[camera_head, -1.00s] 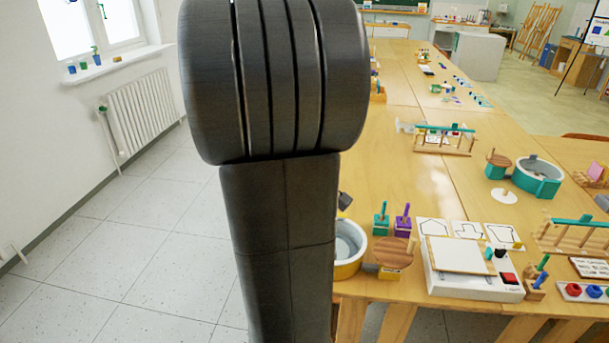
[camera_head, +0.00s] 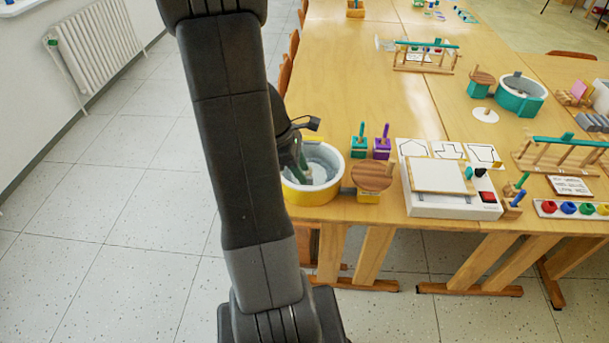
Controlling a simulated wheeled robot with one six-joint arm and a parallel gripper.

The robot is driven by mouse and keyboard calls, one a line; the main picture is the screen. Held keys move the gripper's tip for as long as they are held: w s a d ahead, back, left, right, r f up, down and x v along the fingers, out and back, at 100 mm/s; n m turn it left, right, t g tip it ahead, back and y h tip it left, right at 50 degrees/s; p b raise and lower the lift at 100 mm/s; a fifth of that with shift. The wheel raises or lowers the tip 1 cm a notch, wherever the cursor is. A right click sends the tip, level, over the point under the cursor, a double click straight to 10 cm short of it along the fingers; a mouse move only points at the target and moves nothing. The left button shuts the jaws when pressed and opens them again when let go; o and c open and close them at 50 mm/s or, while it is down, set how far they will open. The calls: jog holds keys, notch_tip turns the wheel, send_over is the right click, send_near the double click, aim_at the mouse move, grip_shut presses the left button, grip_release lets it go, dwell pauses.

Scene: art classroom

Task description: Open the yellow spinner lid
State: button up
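The yellow spinner (camera_head: 312,193) stands at the near left corner of the table. It is a round tub with a yellow outer wall, a pale rim and a whitish-grey inside. A round wooden disc (camera_head: 373,175) on a yellow block sits beside it on the right. I cannot tell whether a clear lid covers the tub. My gripper (camera_head: 301,170) is at the left part of the tub, partly behind my dark arm. Its fingers point down over or into the tub. Their opening and any contact are hidden.
A teal spinner (camera_head: 518,103) stands farther right, with a white disc (camera_head: 486,115) near it. Teal and purple pegged blocks (camera_head: 358,147) stand close behind the wooden disc. A white device (camera_head: 452,203) lies to the right. The floor left of the table is clear.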

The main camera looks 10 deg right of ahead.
jog(key=shift+x, duration=1.25)
grip_shut()
